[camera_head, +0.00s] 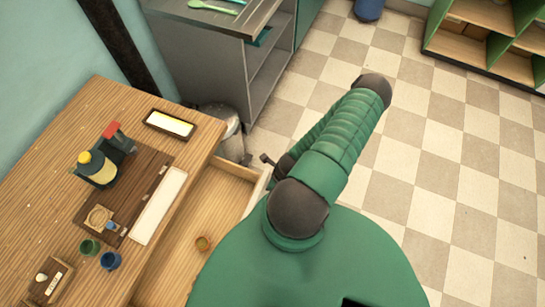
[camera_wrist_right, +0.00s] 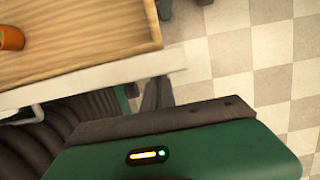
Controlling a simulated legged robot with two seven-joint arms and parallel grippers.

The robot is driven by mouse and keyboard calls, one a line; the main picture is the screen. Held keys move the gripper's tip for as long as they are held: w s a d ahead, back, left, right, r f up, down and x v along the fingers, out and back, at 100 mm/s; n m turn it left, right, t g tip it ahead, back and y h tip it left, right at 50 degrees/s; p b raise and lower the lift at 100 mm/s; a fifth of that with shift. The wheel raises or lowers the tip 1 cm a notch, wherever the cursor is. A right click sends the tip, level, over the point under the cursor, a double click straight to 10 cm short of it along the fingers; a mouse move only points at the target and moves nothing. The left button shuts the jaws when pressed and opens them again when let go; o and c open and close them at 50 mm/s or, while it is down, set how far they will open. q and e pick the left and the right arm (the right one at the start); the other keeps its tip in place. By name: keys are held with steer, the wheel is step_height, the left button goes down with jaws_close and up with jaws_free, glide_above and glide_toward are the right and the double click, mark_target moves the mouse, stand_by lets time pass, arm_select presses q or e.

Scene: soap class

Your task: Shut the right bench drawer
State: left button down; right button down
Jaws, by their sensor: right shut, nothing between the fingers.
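The bench drawer (camera_head: 212,205) is pulled out from the wooden bench, and its pale wooden inside shows in the head view. My body hides part of it. In the right wrist view, the drawer's white front (camera_wrist_right: 100,75) runs across the upper left, with a pale handle (camera_wrist_right: 22,114) on it. My right gripper (camera_head: 266,159) is at the drawer front's far end in the head view. Its dark fingers (camera_wrist_right: 157,93) are shut and empty, close to the front in the wrist view; I cannot tell whether they touch it. My left gripper is out of view.
A small orange-brown round item (camera_head: 202,243) lies in the drawer. A metal bin (camera_head: 228,130) and grey cabinet (camera_head: 205,70) stand beyond the drawer. The checkered floor to the right is clear.

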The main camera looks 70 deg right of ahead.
steer(key=w, duration=2.1)
steer(key=shift+d+p, duration=0.3)
steer(key=shift+d, duration=0.1)
